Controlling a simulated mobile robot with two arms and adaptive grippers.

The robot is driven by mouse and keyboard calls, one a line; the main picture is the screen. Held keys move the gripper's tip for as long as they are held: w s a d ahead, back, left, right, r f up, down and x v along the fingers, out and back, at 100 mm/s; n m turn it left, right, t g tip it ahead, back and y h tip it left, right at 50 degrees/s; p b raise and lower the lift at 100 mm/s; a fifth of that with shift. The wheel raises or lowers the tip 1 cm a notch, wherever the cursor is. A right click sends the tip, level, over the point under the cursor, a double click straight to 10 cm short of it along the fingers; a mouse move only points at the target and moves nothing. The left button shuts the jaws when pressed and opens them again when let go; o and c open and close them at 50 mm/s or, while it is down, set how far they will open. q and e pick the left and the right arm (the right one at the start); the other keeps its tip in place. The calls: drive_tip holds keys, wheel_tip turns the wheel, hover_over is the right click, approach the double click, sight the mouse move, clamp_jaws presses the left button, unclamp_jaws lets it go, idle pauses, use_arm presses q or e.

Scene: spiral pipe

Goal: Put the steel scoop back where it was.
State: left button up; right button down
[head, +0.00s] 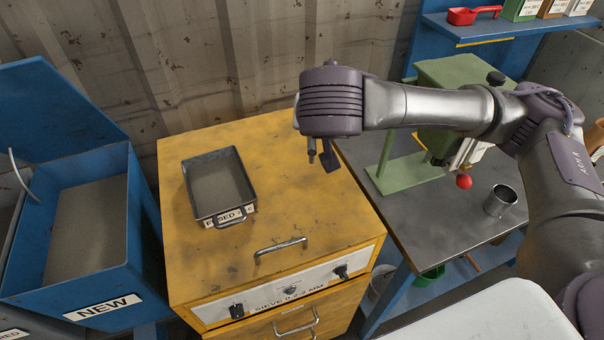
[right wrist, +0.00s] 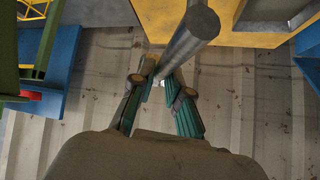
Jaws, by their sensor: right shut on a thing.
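My right gripper (right wrist: 162,84) is shut on a grey metal cylinder, which looks like the handle of the steel scoop (right wrist: 190,36). The cylinder runs from between the fingers up to the top of the right wrist view. The scoop's bowl cannot be made out. In the head view the right wrist hides most of the gripper; only a thin grey rod and a dark piece show below it, above the back right of the yellow sieve cabinet (head: 290,195). My left gripper is not in view.
A dark tray (head: 187,190) lies on the cabinet's left top. A blue bin labelled NEW (head: 105,285) stands at left. At right, a grey bench (head: 440,215) holds a green press (head: 405,172) and a steel cup (head: 500,200). A red scoop (head: 470,15) lies on the blue shelf.

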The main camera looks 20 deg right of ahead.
drive_tip(key=d+f+m+g+h+b, duration=0.5)
drive_tip(key=f+m+h+b, duration=0.15)
drive_tip(key=m, duration=0.25)
drive_tip(key=shift+y, duration=0.25)
drive_tip(key=w+a+f, duration=0.3)
drive_tip(key=w, duration=0.1)
drive_tip(key=w+a+f, duration=0.4)
drive_tip(key=shift+a, duration=0.1)
wheel_tip(320, 180, down, 3)
drive_tip(key=shift+f+p, duration=0.1)
drive_tip(key=shift+p, duration=0.65)
drive_tip(key=shift+f, duration=0.45)
drive_tip(key=c, duration=1.1)
unclamp_jaws()
drive_tip(key=shift+c, duration=0.2)
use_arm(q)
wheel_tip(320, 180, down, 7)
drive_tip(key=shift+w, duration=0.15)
